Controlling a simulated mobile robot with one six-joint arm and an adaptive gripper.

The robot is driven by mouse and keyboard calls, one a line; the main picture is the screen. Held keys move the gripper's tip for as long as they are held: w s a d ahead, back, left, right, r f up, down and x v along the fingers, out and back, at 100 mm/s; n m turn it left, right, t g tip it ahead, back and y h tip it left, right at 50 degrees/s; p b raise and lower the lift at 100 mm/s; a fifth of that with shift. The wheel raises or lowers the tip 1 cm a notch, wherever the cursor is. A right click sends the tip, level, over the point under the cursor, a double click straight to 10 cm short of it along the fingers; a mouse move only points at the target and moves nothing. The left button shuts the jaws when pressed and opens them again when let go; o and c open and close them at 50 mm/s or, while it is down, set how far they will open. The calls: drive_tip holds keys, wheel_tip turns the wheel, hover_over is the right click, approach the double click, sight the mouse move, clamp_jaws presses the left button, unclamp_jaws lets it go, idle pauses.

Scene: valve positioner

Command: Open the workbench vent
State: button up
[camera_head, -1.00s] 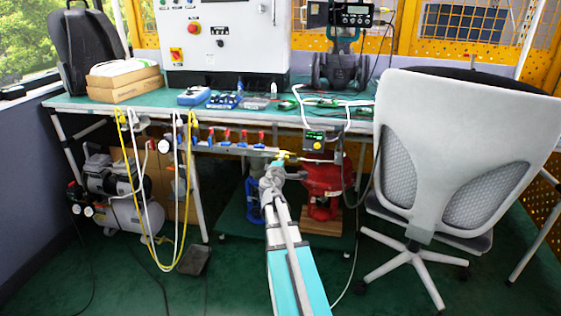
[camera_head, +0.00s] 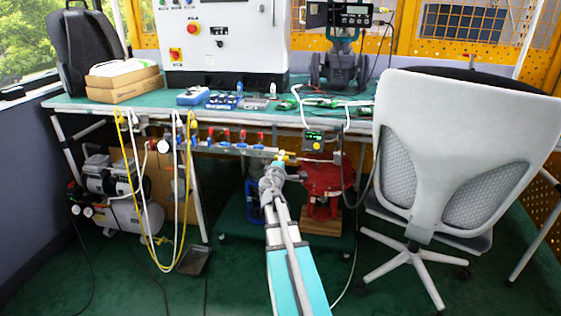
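A metal manifold (camera_head: 233,147) runs along the front edge of the workbench (camera_head: 350,120), with several red-handled valves (camera_head: 243,136) on it. A small yellow part (camera_head: 282,156) shows at the manifold's right end; it may be the vent handle, but it is too small to tell. My arm reaches up from the bottom of the view, and my gripper (camera_head: 279,163) is right at this yellow part. The fingers are too small and too covered by the wrist to show whether they are open or touching it.
A small gauge box (camera_head: 314,141) with a lit display hangs just right of my gripper. A red device (camera_head: 322,178) stands below. Yellow and white hoses (camera_head: 180,190) hang at left near a compressor (camera_head: 112,185). An office chair (camera_head: 455,150) blocks the right side.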

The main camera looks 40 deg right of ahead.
drive_tip(key=shift+a, duration=0.1)
drive_tip(key=v, duration=1.2)
idle(0.5)
drive_tip(key=s+a+f+m+g+y+p, duration=0.1)
drive_tip(key=a+f+m+g+y+p, duration=0.15)
drive_tip(key=a+f+m+g, duration=0.4)
drive_tip(key=s+a+f+m+g+y+p, duration=0.15)
drive_tip(key=a+f+y, duration=0.25)
drive_tip(key=a, duration=0.5)
drive_tip(key=s+a+f+g+y, duration=0.1)
drive_tip(key=s+a+y, duration=0.2)
drive_tip(key=a, duration=0.6)
drive_tip(key=s+a+f+g+y+p, duration=0.1)
drive_tip(key=a+y, duration=0.3)
drive_tip(key=a, duration=0.5)
drive_tip(key=shift+s+a+f+g, duration=0.2)
drive_tip(key=shift+s+f+g, duration=0.35)
drive_tip(key=shift+s+g, duration=0.3)
